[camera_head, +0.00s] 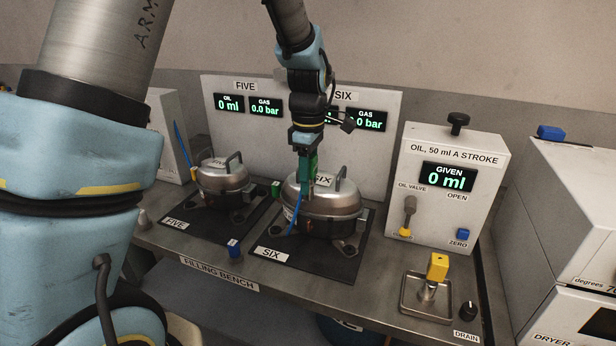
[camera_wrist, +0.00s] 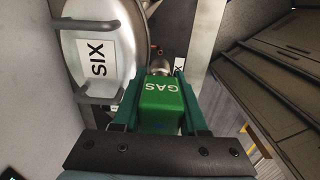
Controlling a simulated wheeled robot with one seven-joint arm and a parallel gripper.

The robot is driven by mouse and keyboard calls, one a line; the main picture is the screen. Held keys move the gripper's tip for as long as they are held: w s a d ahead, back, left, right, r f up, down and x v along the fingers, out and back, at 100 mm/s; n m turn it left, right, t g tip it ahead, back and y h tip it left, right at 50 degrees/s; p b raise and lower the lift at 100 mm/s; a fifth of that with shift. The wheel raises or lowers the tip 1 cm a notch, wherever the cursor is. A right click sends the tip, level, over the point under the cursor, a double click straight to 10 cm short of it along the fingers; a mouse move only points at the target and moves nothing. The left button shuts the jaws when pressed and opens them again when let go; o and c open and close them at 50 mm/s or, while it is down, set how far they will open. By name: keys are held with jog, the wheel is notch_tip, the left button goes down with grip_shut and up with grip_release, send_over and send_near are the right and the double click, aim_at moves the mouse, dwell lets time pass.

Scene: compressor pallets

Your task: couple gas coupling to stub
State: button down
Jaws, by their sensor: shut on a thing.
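My gripper (camera_head: 307,178) points down in front of compressor SIX (camera_head: 330,208) in the head view. In the wrist view, my gripper (camera_wrist: 158,82) is shut on the green gas coupling (camera_wrist: 163,108), one finger along each side. A round metal piece, which looks like the stub (camera_wrist: 160,66), shows just beyond the coupling's far end. I cannot tell whether they touch or are joined. The dome of compressor SIX (camera_wrist: 97,58), with its label and handles, is beside the coupling on the left. In the head view the coupling is hard to separate from the green fingers.
A small green block (camera_head: 275,188) is left of SIX. The oil unit (camera_head: 450,190) stands at right, behind a tray with a yellow-topped fitting (camera_head: 437,268). A blue-topped piece (camera_head: 234,248) is at the bench's front edge.

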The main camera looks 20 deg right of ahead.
jog(key=b, duration=0.4)
send_over(309, 220)
jog(key=shift+s+a+f, duration=0.1)
jog(key=shift+s+f, duration=0.05)
jog(key=shift+f, duration=2.75)
jog(key=shift+p, duration=0.75)
jog(key=shift+f+b, duration=0.8)
jog(key=shift+f, duration=0.75)
jog(key=shift+c, duration=2)
grip_release()
jog(key=shift+r, duration=0.1)
jog(key=shift+o, duration=0.2)
notch_tip(309, 220, up, 11)
jog(key=b, duration=0.2)
jog(key=shift+b, duration=0.3)
